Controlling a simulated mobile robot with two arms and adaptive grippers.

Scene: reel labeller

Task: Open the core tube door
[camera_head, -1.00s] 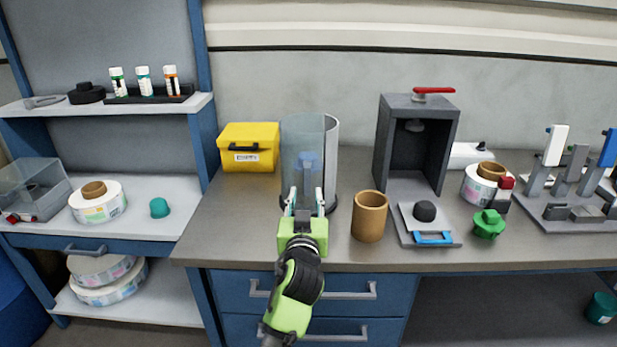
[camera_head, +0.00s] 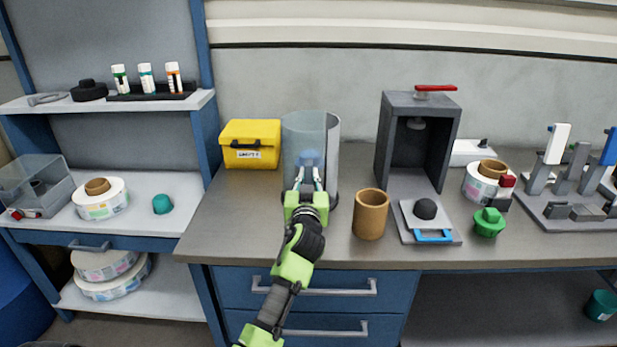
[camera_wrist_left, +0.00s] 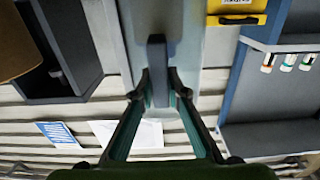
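The core tube (camera_head: 333,165) stands upright on the bench, a grey cylinder with a curved, see-through door (camera_head: 297,135) across its front. My left gripper (camera_head: 309,180) is at the handle, with one finger on each side. In the left wrist view its fingertips (camera_wrist_left: 160,82) look closed against the handle. My right gripper is not in view.
A brown core (camera_head: 370,215) stands close to the right of the gripper. A grey press (camera_head: 417,145) is further right, a yellow box (camera_head: 250,145) left of the tube. The bench (camera_head: 235,215) is clear to the front left.

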